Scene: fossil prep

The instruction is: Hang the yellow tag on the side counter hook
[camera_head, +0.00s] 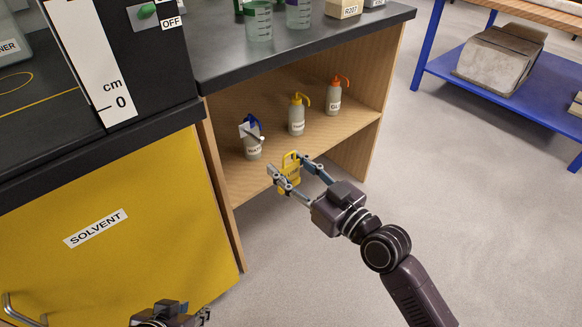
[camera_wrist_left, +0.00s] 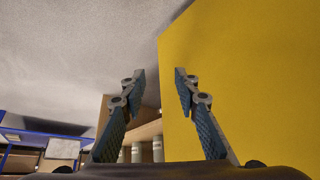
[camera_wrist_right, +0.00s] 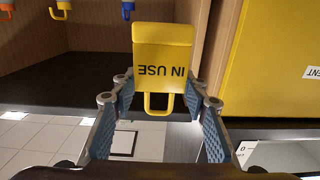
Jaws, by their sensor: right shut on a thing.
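The yellow tag (camera_head: 290,173) is in my right gripper (camera_head: 288,168), between its two fingers, in front of the open shelf unit. In the right wrist view the tag (camera_wrist_right: 163,60) reads "IN USE" upside down, and its yellow loop shows below the lettering. A small pale plate with a thin rod (camera_head: 246,130) sticks out by the shelf's left side panel, above and left of the tag; I cannot tell for sure that it is the hook. The tag is apart from it. My left gripper (camera_wrist_left: 160,76) is open and empty near the yellow cabinet (camera_wrist_left: 245,80); the head view cuts it off.
Bottles with blue (camera_head: 252,140), yellow (camera_head: 297,115) and orange (camera_head: 334,96) caps stand on the shelf behind the tag. The dark counter (camera_head: 330,38) overhangs them. The yellow solvent cabinet (camera_head: 120,220) is at left. The floor (camera_head: 480,220) is clear at right.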

